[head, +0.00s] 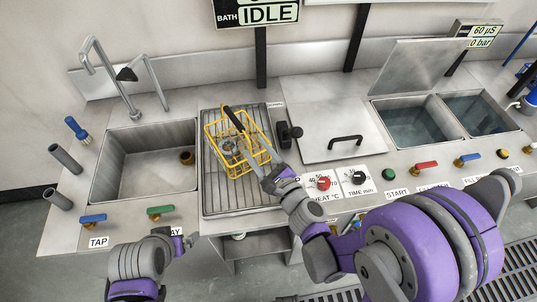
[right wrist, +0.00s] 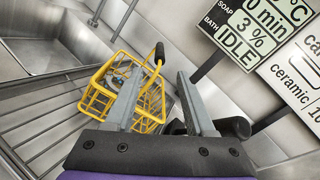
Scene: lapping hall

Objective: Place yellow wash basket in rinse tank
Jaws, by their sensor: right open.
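The yellow wash basket (head: 236,140), a wire frame with a dark-gripped handle, sits on the ribbed drain rack (head: 212,200). Small parts show inside it. It also shows in the right wrist view (right wrist: 98,95). My right gripper (head: 250,148) is open and empty, its fingers over the basket's right side. In the right wrist view its fingers (right wrist: 162,88) stand apart, with the black handle grip beyond them. Two open water-filled tanks, the nearer-left one (head: 415,122) and the right one (head: 480,114), stand at the right; no label names the rinse tank. My left gripper (head: 180,242) barely shows at the bottom, fingers not discernible.
An empty sink (head: 150,175) with taps lies left of the rack. A closed lid (head: 325,135) with a black handle lies between rack and tanks. A raised lid (head: 425,65) stands behind the left tank. Knobs and coloured levers line the front edge.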

